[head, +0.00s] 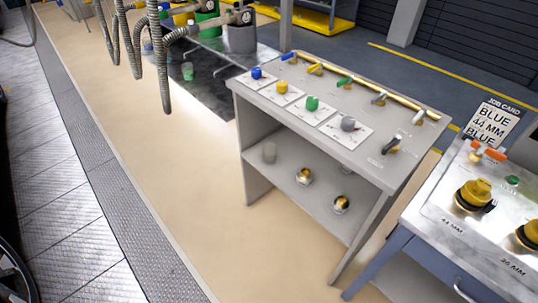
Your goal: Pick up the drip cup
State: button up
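No gripper shows in the head view. A small green cup-like thing (187,71) stands at the back left under the hoses. Nothing in the picture carries a label reading drip cup, so I cannot tell for sure which one it is.
The stand's top panel (372,150) has blue, yellow, green and grey knobs and overhangs the shelf. Two brass fittings (304,175) sit right of the pale cup. Hoses (166,75) hang at upper left. A workbench (418,215) stands right. Tan floor (170,200) is clear.

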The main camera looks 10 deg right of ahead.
aim_at(269, 149)
jog(key=i+j+z, duration=0.25)
jog(key=i+j, duration=0.2)
jog(key=i+j+z, duration=0.1)
jog(key=j, duration=0.35)
jog(key=i+j+z, duration=0.1)
jog(key=i+j, duration=0.15)
jog(key=i+j+z, duration=0.1)
jog(key=j, duration=0.3)
jog(key=i+j+z, duration=0.25)
jog(key=i+j, duration=0.15)
jog(key=j, duration=0.35)
